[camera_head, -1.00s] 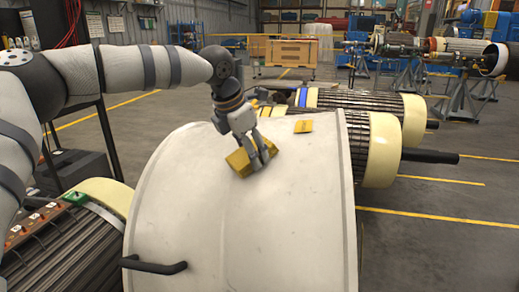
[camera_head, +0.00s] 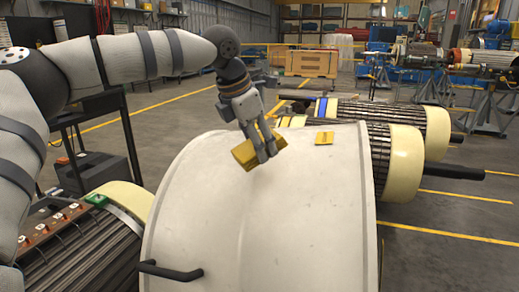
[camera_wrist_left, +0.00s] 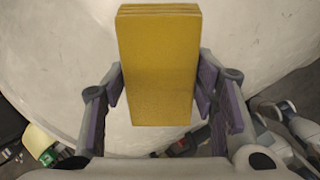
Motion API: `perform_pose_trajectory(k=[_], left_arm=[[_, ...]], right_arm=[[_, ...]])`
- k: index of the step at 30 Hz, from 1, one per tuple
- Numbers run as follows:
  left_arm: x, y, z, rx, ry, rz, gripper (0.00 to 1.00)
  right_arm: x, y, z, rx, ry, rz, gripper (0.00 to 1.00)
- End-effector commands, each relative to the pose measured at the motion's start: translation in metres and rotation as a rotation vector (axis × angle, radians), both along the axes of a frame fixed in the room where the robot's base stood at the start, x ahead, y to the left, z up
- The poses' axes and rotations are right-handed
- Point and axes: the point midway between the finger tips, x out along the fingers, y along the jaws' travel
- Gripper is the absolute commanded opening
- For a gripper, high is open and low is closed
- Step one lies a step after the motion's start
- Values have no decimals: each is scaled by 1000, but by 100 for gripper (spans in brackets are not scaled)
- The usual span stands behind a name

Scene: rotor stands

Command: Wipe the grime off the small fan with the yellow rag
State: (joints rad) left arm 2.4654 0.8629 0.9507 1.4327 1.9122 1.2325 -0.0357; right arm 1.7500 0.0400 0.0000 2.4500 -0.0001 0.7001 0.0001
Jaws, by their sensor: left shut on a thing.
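A folded yellow rag (camera_head: 243,152) is held in my left gripper (camera_head: 263,150) above the far part of a large white drum-shaped housing (camera_head: 270,215). The gripper is shut on the rag, which also fills the middle of the left wrist view (camera_wrist_left: 158,70) as a thick folded block between the two fingers. I cannot tell whether the rag touches the white surface. The housing shows only faint specks; no clear grime patch is visible. No bladed fan is recognisable, and I cannot tell whether the housing is the small fan. My right gripper is not in view.
A small yellow tag (camera_head: 325,138) sits on the housing's far edge. A dark handle (camera_head: 172,270) sticks out at its near left. Ribbed rotors with cream ends (camera_head: 405,152) stand behind it, and another ribbed rotor (camera_head: 85,250) is at left. Open floor lies to the right.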

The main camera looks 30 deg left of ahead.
Motion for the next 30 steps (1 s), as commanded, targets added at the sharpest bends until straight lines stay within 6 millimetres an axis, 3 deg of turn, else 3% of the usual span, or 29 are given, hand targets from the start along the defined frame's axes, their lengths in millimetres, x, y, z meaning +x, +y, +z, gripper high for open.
perform_pose_trajectory(k=[8, 16, 30], left_arm=[[-1, 0, 3, 0, -1, 0, 30], [-12, 2, 27, -2, -3, 0, 30], [-12, 2, 27, -1, -1, 1, 30]], right_arm=[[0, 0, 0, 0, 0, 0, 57], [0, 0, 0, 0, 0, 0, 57], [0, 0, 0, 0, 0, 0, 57]])
